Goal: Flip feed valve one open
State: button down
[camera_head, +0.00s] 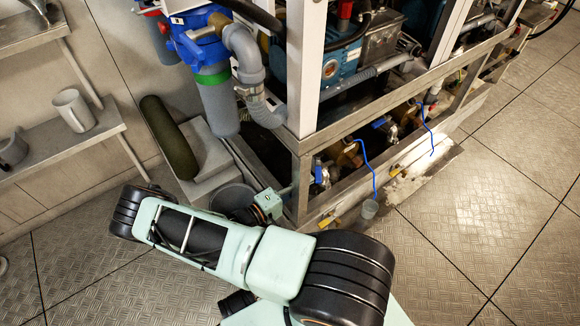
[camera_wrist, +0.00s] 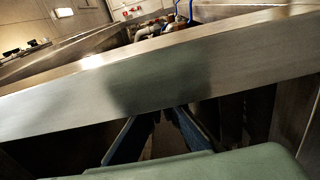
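Low in the metal frame, the head view shows a brass valve body (camera_head: 347,154) and a second brass valve body (camera_head: 407,116) further right. Small yellow parts, one at the near end (camera_head: 326,222), sit along the lower rail. I cannot tell which of these is feed valve one, or how its handle stands. My gripper shows in the wrist view (camera_wrist: 158,122) as two dark fingers reaching up to the lower edge of a broad metal beam (camera_wrist: 150,75). The beam hides the fingertips, so their gap is unclear. In the head view, my wrist (camera_head: 268,204) is beside the frame's near corner.
A blue-topped filter housing (camera_head: 215,85) with a grey elbow pipe stands left of the frame post. A dark green cylinder (camera_head: 168,138) and a bucket (camera_head: 232,197) are left of my wrist. The floor at right is clear.

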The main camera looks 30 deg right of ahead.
notch_tip(320, 180, up, 10)
dwell(0.6)
dwell(0.4)
